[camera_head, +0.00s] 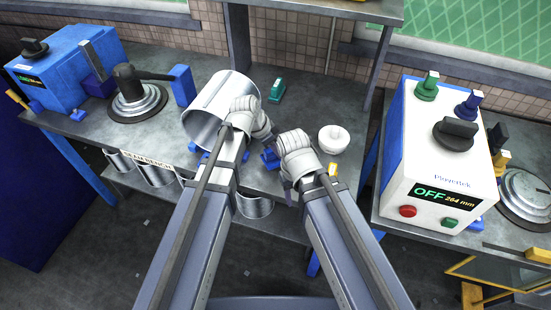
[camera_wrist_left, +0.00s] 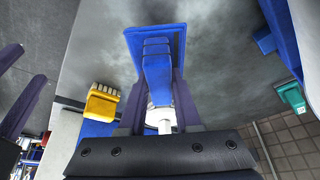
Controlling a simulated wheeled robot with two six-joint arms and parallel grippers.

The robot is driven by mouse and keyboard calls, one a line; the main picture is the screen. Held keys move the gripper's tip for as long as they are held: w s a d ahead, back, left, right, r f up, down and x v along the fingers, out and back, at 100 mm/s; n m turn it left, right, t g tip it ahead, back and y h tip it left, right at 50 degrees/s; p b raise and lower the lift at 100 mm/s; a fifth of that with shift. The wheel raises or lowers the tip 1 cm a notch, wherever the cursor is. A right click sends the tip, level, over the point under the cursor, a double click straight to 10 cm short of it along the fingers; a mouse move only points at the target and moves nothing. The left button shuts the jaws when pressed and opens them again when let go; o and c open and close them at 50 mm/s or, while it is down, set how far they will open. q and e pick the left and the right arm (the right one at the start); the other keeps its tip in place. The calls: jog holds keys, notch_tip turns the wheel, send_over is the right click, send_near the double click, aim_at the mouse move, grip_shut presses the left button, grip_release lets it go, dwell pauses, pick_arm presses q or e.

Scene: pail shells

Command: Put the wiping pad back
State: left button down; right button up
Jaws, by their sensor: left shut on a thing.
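The wiping pad (camera_wrist_left: 157,40) is a blue plate with a stepped blue grip block, seen in the left wrist view. My left gripper (camera_wrist_left: 158,85) is shut on the grip block, one dark finger on each side. The plate lies beyond the fingertips, against the grey bench top; I cannot tell whether it touches. In the head view a blue piece (camera_head: 269,158) shows between my two wrists, probably the pad. My right gripper (camera_wrist_left: 24,85) shows at the left wrist view's left edge, its two dark fingers apart and nothing between them.
A large metal shell (camera_head: 205,112) lies on its side left of my left wrist. A green block (camera_head: 277,89) stands behind, and a white bowl (camera_head: 334,139) stands to the right. A yellow-topped item (camera_wrist_left: 102,102) is near the pad. A white control box (camera_head: 440,150) stands far right.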

aim_at(275, 156)
pick_arm(q)
jog(key=shift+f+b, duration=1.6)
jog(key=shift+f, duration=0.2)
jog(key=shift+f, duration=0.25)
jog(key=c, duration=0.6)
grip_release()
jog(key=shift+r, duration=0.1)
jog(key=shift+r, duration=0.1)
jog(key=shift+p+v, duration=0.7)
jog(key=shift+v, duration=0.05)
jog(key=p+v, duration=1)
jog(key=v, duration=0.1)
jog(key=s+a+f+n+g+y, duration=0.1)
jog(key=s+n+y, duration=0.4)
jog(key=s, duration=0.9)
jog(key=shift+s+a+f+n+g, duration=0.2)
jog(key=shift+f+n+g, duration=0.4)
jog(key=shift+n, duration=1.3)
